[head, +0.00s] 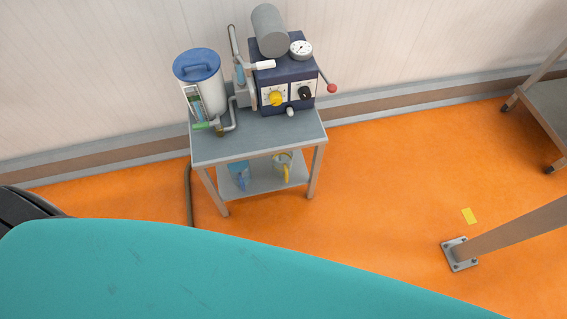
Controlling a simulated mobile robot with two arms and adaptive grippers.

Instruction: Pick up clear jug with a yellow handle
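The clear jug with the yellow handle (282,163) stands on the lower shelf of a small grey metal table by the wall. Its yellow handle (286,173) faces the front, toward me. A blue jug-like container (239,175) stands to its left on the same shelf. The tabletop above is close over both. Neither of my grippers shows in the head view.
The grey table (225,149) carries a dark blue machine (284,78) with knobs and a white canister with a blue lid (197,65). A teal surface (200,270) fills the foreground. A post (520,228) stands at right.

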